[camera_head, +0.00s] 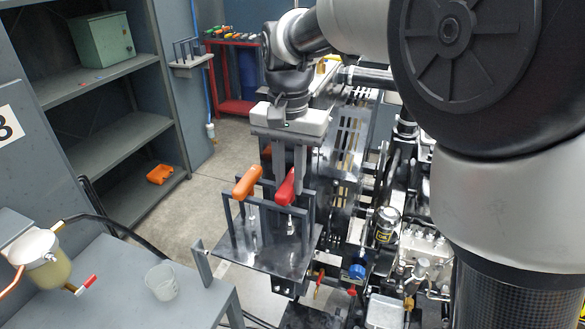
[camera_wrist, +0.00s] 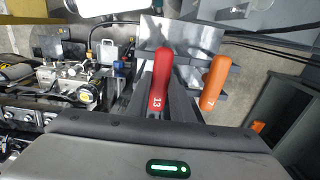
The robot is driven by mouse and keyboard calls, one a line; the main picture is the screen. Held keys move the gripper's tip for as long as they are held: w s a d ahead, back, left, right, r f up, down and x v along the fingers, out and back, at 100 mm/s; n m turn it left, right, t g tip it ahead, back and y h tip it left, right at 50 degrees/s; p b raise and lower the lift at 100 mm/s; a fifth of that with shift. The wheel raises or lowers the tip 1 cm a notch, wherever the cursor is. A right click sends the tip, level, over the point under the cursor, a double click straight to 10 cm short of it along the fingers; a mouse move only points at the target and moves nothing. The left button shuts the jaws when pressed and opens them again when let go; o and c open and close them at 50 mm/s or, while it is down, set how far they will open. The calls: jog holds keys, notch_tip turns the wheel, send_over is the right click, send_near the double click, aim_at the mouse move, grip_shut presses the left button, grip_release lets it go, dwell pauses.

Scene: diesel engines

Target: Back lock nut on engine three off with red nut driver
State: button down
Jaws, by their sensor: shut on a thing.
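The red nut driver (camera_head: 287,189), its handle marked 13, stands upright in a dark metal rack (camera_head: 262,249) with its shaft pointing down. My gripper (camera_head: 289,183) is above the rack, shut on the red handle. In the wrist view the red nut driver (camera_wrist: 159,86) sits between my fingers (camera_wrist: 161,72). An orange driver (camera_head: 247,183) marked 7 stands beside it to the left in the head view; it also shows in the wrist view (camera_wrist: 215,82). An engine (camera_head: 425,245) is to the right, partly behind my arm. I cannot make out the back lock nut.
A grey bench (camera_head: 125,285) with a clear cup (camera_head: 162,281) and a tan pot (camera_head: 40,258) is at lower left. Shelves (camera_head: 110,140) and a wall sign reading 3 (camera_head: 6,128) are at left. A red tool cart (camera_head: 235,105) stands behind. Free floor lies between.

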aim_at(289, 180)
notch_tip(289, 180, up, 14)
jog(key=p, duration=1.2)
jog(key=shift+r, duration=0.15)
dwell(0.4)
